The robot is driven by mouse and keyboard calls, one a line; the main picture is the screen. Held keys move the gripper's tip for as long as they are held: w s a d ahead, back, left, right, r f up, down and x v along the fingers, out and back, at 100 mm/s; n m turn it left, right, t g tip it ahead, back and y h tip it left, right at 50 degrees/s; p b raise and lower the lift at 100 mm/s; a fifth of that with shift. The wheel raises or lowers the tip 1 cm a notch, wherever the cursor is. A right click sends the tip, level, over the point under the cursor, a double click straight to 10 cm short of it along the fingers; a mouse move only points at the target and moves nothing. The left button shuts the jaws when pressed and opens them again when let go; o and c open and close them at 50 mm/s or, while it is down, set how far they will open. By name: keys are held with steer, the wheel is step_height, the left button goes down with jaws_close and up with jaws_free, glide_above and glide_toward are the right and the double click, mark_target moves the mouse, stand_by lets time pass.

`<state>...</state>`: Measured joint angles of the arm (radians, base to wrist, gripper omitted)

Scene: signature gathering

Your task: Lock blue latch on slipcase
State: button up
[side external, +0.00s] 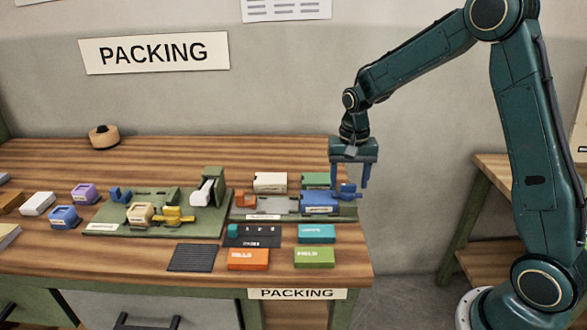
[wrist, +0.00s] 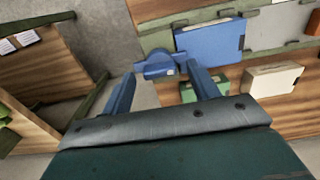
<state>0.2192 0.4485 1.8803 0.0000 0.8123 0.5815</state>
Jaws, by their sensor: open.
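The blue slipcase (side external: 320,203) lies on a green fixture at the right end of the bench. It also shows in the wrist view (wrist: 210,42), just beyond my fingertips. The blue latch (side external: 348,190), a small piece with a raised rounded part, is at the right end of the slipcase. In the wrist view the latch (wrist: 158,66) appears between my two fingertips. My gripper (side external: 350,183) points down over the latch with its blue fingers open, one on each side. I cannot tell whether a finger touches the latch.
A cream case (side external: 270,182) and a green case (side external: 317,180) stand behind the slipcase. An orange piece (side external: 246,199) sits to its left. Teal (side external: 316,233), green and orange boxes lie in front. The bench's right edge is close to the latch, with open floor beyond.

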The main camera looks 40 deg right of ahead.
mark_target(348, 193)
step_height(348, 193, up, 13)
steer(key=shift+r, duration=0.15)
stand_by(0.4)
steer(key=s+a+r+n+t, duration=0.1)
steer(key=s+a+r+n, duration=0.15)
steer(key=s, duration=0.35)
steer(key=s+a+r+n+t, duration=0.2)
steer(key=s+a+r, duration=0.15)
steer(key=s, duration=0.35)
steer(key=s+a+f+n+t, duration=0.2)
steer(key=s+a+f+n, duration=0.1)
steer(key=s, duration=0.8)
steer(key=shift+s+a+n+t, duration=0.2)
steer(key=shift+n+t, duration=0.1)
steer(key=shift+n, duration=0.55)
